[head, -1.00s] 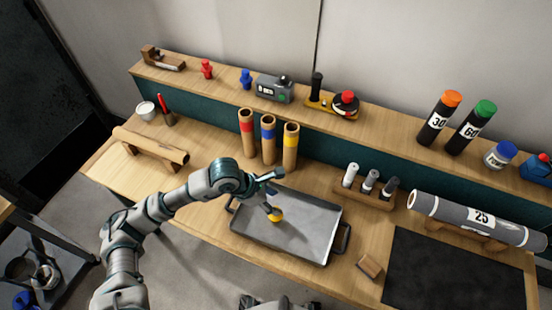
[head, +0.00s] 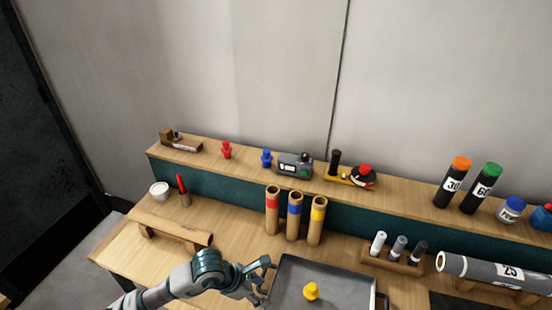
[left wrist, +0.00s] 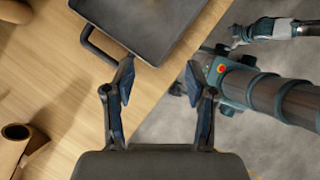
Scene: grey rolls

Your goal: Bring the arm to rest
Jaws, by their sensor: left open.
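My left gripper (head: 263,279) is open and empty at the left edge of the grey tray (head: 288,265) in the head view. In the left wrist view its two fingers (left wrist: 158,85) stand wide apart with nothing between them, near the tray's corner and handle (left wrist: 98,48). A yellow knob-shaped piece (head: 311,291) sits upright in the tray, apart from the gripper.
Three banded tubes (head: 295,217) stand behind the tray. The shelf (head: 400,196) carries several items. Floor shows beyond the table edge.

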